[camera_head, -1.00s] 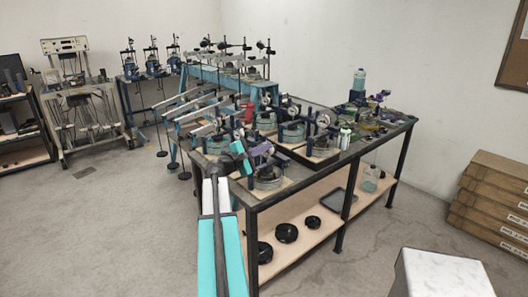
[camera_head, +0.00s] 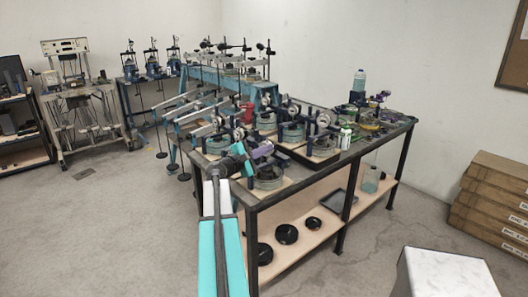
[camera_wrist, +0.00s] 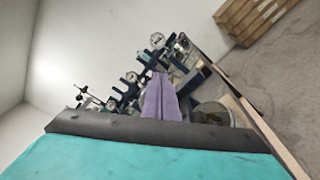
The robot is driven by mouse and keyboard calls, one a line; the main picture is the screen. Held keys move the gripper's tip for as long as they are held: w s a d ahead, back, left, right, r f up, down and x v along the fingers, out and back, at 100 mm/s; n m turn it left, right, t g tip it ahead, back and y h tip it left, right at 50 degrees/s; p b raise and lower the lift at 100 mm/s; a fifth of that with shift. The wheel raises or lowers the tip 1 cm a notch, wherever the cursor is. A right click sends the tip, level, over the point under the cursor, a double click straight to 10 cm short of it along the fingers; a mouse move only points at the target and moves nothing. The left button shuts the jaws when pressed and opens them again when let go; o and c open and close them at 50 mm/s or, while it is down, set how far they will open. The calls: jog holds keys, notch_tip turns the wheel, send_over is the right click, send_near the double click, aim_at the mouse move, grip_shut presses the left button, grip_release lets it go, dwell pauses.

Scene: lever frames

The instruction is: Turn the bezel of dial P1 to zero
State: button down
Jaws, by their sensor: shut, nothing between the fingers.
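Several small round white-faced dials stand on the bench instruments. In the head view one dial (camera_head: 323,120) is above the right tray, and another dial (camera_head: 239,132) is just behind my arm. The wrist view shows a dial (camera_wrist: 157,40) at the top and a smaller dial (camera_wrist: 131,76) lower left. No label is legible, so I cannot tell which is P1, and no bezel reading can be made out. My gripper (camera_head: 264,149), with purple fingers, is shut and empty above the near-left instrument with a glass cell (camera_head: 269,179). The fingers (camera_wrist: 160,95) also show in the wrist view.
The dark-edged bench (camera_head: 300,184) carries several instruments close together, with posts and arms around my gripper. A black tray (camera_head: 308,160) holds some of them. Bottles (camera_head: 359,81) stand at the back right. Cardboard boxes (camera_head: 490,202) are at the far right.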

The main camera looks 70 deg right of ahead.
jog(key=shift+f+b, duration=0.45)
jog(key=shift+b, duration=0.15)
jog(key=shift+s+a+r, duration=0.15)
jog(key=shift+s, duration=0.1)
jog(key=shift+s+r, duration=0.1)
jog(key=shift+s, duration=0.05)
jog(key=shift+a, duration=0.1)
dwell(0.3)
jog(key=v, duration=0.6)
jog(key=shift+b, duration=0.3)
dwell(0.5)
